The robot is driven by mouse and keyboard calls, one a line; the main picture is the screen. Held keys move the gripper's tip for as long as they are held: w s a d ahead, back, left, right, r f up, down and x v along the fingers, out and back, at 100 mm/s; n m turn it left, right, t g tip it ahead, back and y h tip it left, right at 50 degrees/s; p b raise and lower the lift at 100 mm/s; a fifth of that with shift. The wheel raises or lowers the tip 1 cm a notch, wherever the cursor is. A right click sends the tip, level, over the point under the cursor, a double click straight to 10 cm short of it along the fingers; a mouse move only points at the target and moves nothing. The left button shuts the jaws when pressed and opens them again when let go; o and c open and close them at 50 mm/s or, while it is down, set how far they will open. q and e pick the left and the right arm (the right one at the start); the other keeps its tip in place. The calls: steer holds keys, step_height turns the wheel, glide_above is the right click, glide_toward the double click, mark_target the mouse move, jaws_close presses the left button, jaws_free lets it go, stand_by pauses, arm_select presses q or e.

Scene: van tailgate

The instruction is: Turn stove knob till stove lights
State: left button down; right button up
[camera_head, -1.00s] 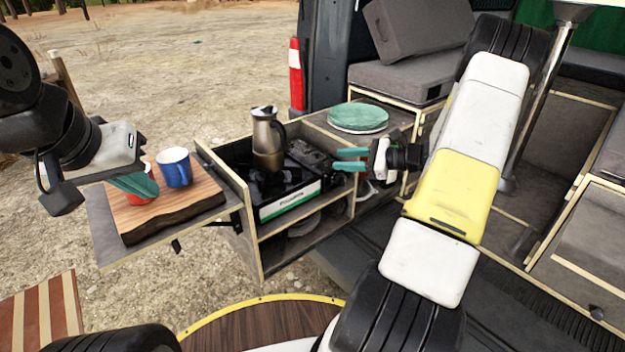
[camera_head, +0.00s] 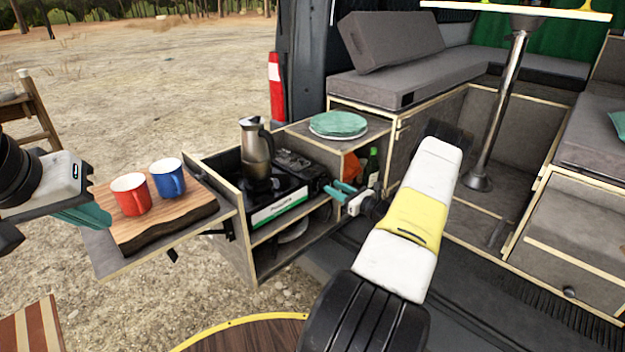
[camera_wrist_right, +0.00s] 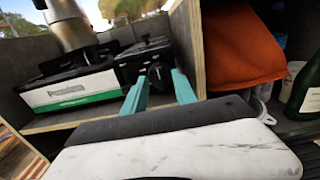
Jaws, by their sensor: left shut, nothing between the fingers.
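The camping stove (camera_head: 278,207), with a white and green front, sits in the pull-out kitchen box; it also shows in the right wrist view (camera_wrist_right: 75,90). A steel pot (camera_head: 256,145) stands on it and hides most of the burner. The dark round stove knob (camera_wrist_right: 155,72) is on the black right-hand part of the stove. My right gripper (camera_head: 337,190) is open in front of the stove's right end. In the wrist view its teal fingers (camera_wrist_right: 158,88) are apart, with the knob in the gap between them; contact is not clear. My left gripper (camera_head: 88,216) is shut and empty beside the cutting board.
A red mug (camera_head: 131,195) and a blue mug (camera_head: 167,179) stand on the wooden cutting board (camera_head: 165,228) at left. Teal plates (camera_head: 338,124) lie on the box top. A green bottle (camera_head: 372,166) and an orange cloth (camera_wrist_right: 240,50) are right of the stove compartment.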

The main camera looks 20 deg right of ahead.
steer(key=shift+w+a, duration=0.2)
steer(key=shift+w, duration=0.2)
jaws_close()
steer(key=shift+n, duration=0.5)
steer(key=n, duration=2.3)
steer(key=shift+s+a+f, duration=0.1)
steer(key=shift+f, duration=0.25)
steer(key=shift+n, duration=0.3)
